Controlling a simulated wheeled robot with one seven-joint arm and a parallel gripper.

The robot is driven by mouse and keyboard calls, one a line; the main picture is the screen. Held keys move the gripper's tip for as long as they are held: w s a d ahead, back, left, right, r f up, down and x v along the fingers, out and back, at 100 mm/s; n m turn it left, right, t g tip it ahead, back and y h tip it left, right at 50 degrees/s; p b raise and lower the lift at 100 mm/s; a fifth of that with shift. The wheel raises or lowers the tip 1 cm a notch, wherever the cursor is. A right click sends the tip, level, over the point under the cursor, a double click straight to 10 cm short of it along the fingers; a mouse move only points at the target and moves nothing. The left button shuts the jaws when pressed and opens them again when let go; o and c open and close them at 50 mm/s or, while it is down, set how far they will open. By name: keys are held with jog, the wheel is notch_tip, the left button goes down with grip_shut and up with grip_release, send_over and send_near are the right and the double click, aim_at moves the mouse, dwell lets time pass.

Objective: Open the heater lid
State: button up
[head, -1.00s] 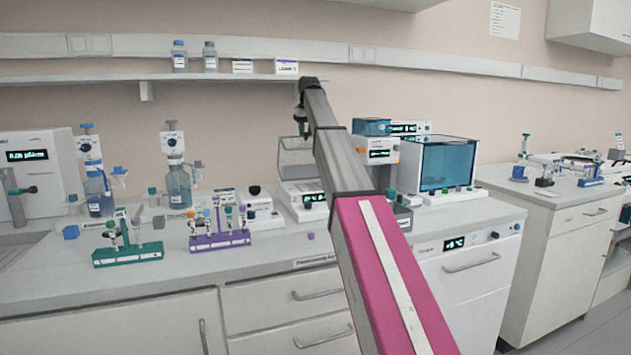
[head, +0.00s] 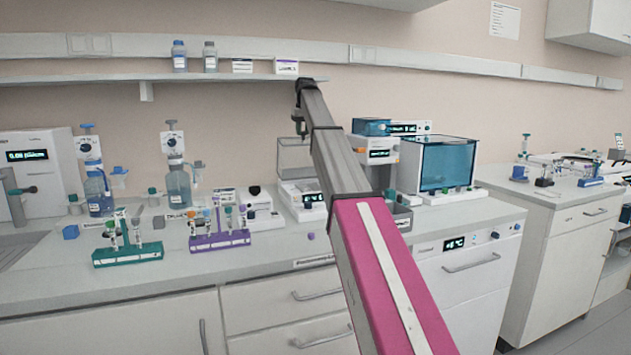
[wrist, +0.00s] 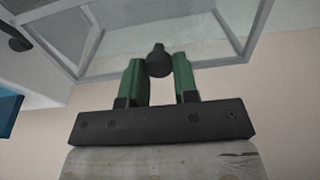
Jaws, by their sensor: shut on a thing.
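The heater lid is a clear cover with a pale frame (wrist: 222,55), and it fills the top of the wrist view. Its dark round knob (wrist: 158,62) sits between the two green fingers of my gripper (wrist: 158,74), which is shut on it. In the head view the clear lid (head: 295,156) stands raised above the white heater base (head: 302,197) with a small display. My gripper (head: 299,128) is at the lid's upper part, and the knob is too small to make out there. My arm hides the area right of the lid.
A teal-windowed device (head: 446,165) and stacked white units (head: 380,150) stand to the right. A purple rack (head: 220,242) and a green rack (head: 128,256) with tubes stand at the left front. A wall shelf (head: 200,78) runs behind my arm.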

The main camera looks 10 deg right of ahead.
jog(key=shift+w+a+f, duration=0.15)
jog(key=shift+w+a, duration=0.05)
jog(key=shift+w, duration=0.75)
jog(key=shift+w+a+f, duration=0.15)
jog(key=shift+w, duration=0.75)
jog(key=o, duration=0.7)
jog(key=shift+r, duration=3)
jog(key=shift+s, duration=0.1)
